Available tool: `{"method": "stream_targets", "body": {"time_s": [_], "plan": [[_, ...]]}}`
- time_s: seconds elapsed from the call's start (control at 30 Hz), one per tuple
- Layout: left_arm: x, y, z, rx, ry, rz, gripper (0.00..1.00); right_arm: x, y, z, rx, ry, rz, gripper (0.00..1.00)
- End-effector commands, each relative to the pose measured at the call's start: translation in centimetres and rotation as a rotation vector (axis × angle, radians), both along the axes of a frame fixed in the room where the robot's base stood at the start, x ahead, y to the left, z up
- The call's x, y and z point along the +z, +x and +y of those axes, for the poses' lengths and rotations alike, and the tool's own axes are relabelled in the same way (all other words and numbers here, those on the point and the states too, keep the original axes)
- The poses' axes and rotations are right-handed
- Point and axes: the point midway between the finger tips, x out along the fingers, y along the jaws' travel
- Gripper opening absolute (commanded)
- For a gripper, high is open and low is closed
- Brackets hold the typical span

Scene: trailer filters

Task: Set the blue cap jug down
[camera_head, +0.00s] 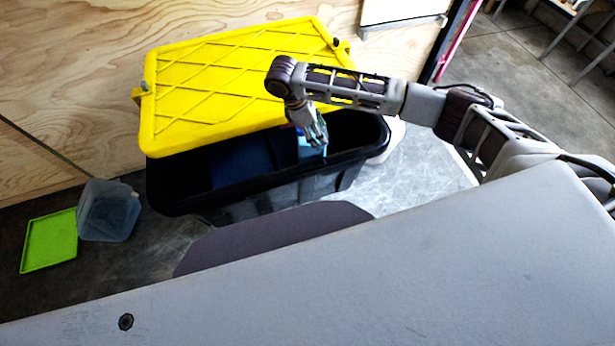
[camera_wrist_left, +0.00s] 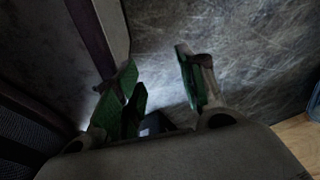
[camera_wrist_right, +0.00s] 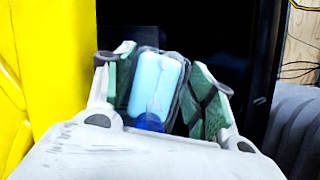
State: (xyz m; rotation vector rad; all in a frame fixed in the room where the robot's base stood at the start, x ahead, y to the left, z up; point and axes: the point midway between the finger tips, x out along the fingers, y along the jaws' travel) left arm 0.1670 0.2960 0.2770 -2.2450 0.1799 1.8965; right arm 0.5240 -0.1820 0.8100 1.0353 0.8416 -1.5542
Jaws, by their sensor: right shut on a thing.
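My right gripper (camera_head: 310,126) reaches down at the open front of the black tote (camera_head: 255,205). In the right wrist view its green-padded fingers (camera_wrist_right: 160,72) are shut on the blue cap jug (camera_wrist_right: 158,82). The jug is pale blue and translucent, with its dark blue cap (camera_wrist_right: 150,122) near the palm. In the head view the jug (camera_head: 311,149) hangs below the fingers, at the tote's opening; whether it touches the tote is unclear. My left gripper (camera_wrist_left: 157,62) shows only in the dark left wrist view, with its fingers apart and nothing seen between them.
A yellow lid (camera_head: 235,80) covers the tote's back part. A blue thing (camera_head: 240,163) lies inside the tote. A clear bin (camera_head: 108,210) and a green lid (camera_head: 48,240) are on the floor at left. A plywood wall (camera_head: 70,80) stands behind.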

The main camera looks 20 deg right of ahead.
Motion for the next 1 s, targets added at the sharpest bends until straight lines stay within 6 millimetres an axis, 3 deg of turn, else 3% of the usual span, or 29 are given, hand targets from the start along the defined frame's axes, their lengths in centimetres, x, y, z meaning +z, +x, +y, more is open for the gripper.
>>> {"method": "stream_targets", "body": {"time_s": [0.4, 1.0], "plan": [[-0.8, 1.5, -0.6, 0.014, -0.006, -0.015, 0.4, -0.6, 0.9, 0.6, 0.234, 0.002, -0.006, 0.0], [-0.8, 1.8, -0.7, 0.014, -0.006, -0.017, 0.4, -1.2, 1.0, 0.6, 0.25, 0.001, -0.007, 0.0]]}}
